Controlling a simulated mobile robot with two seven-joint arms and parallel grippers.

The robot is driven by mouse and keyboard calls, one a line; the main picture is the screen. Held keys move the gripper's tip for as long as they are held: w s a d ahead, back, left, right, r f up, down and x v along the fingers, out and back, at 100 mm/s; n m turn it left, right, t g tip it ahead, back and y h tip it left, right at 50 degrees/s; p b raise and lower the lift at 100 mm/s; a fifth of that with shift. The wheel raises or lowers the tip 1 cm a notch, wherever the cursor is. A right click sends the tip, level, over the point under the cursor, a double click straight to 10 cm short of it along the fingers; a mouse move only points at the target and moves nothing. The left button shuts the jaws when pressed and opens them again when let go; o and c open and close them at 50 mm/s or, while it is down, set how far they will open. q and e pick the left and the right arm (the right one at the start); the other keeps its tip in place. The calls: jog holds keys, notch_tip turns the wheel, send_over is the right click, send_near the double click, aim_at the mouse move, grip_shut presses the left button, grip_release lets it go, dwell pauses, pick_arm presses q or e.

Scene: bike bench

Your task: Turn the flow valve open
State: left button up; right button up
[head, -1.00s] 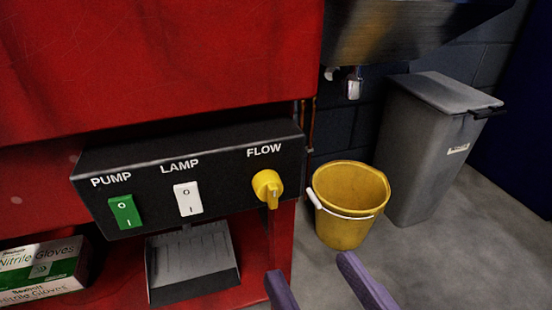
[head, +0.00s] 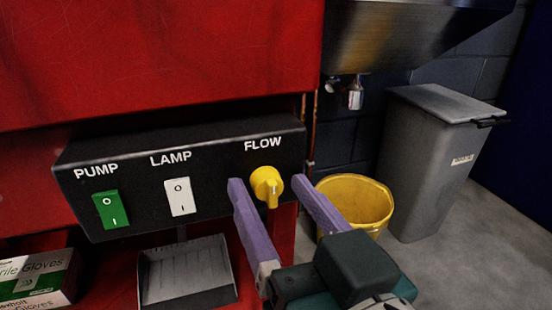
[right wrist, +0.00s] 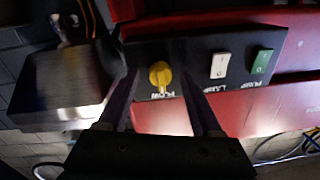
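The flow valve (head: 267,186) is a yellow knob under the word FLOW, at the right end of a black control panel (head: 140,152). Its grip ridge points roughly downward in the head view. My right gripper (head: 267,182) is open, with one purple finger on each side of the knob in the picture. In the right wrist view the knob (right wrist: 160,75) also shows between the two spread fingers. I cannot tell whether the fingers touch it; they look apart from it. My left gripper is not in view.
The panel also holds a green PUMP switch (head: 110,209) and a white LAMP switch (head: 180,197). A dustpan (head: 187,273) and a glove box (head: 36,278) are below. A yellow bucket (head: 362,198) and a grey bin (head: 432,160) stand at the right.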

grip_shut()
dwell(0.3)
jog(key=shift+m, duration=0.3)
jog(key=shift+m+p, duration=0.95)
jog(key=shift+m, duration=0.25)
jog(key=m+p, duration=0.1)
jog(key=m, duration=0.2)
jog(key=shift+m, duration=0.4)
jog(key=m, duration=0.4)
jog(key=shift+f+m+t, duration=0.1)
jog(key=shift+m+t, duration=0.2)
jog(key=shift+m, duration=0.1)
jog(key=m, duration=0.3)
jog(key=shift+m, duration=0.9)
